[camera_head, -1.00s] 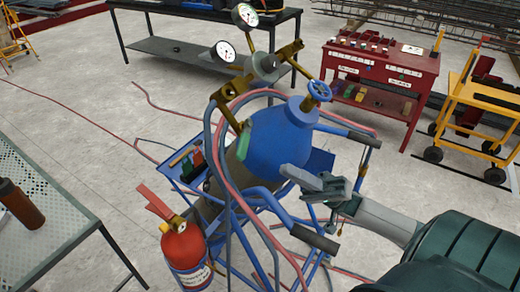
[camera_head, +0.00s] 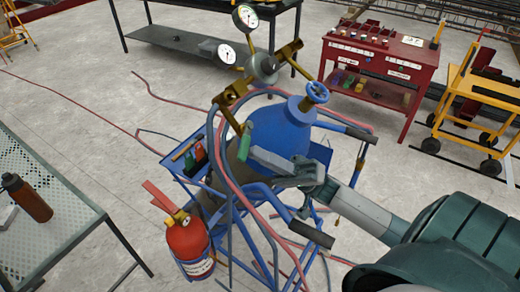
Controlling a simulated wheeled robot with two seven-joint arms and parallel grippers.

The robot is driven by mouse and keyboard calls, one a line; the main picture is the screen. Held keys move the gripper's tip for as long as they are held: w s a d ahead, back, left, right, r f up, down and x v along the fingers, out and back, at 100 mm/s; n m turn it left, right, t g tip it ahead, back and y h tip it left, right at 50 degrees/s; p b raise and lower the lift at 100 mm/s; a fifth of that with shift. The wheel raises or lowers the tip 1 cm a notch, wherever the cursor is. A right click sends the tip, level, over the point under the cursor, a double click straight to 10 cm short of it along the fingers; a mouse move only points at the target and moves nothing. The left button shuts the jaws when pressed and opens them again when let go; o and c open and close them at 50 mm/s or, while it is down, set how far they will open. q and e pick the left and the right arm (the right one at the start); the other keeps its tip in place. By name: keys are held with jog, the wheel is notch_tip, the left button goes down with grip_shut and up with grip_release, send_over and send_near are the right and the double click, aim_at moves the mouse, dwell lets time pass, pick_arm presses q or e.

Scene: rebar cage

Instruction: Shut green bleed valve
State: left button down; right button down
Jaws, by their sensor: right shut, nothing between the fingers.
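The green bleed valve handle (camera_head: 245,141) hangs below the brass fitting of the regulator, in front of the blue gas cylinder (camera_head: 280,134). My right gripper (camera_head: 260,157) comes in from the right across the cylinder. Its grey fingers are shut with nothing between them. The fingertips are just right of and slightly below the green handle; I cannot tell whether they touch it. The regulator (camera_head: 264,67) has two round gauges and brass arms. A blue handwheel (camera_head: 316,92) tops the cylinder. My left gripper is not in view.
Red and grey hoses (camera_head: 222,160) loop close to the handle. The blue cart handle (camera_head: 310,232) lies below my gripper. A red fire extinguisher (camera_head: 187,242) stands at lower left. A perforated table (camera_head: 70,232), a red cabinet (camera_head: 385,55) and a yellow cart (camera_head: 470,100) stand around.

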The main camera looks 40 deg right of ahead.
jog(key=shift+a+r, duration=0.15)
jog(key=shift+a, duration=0.05)
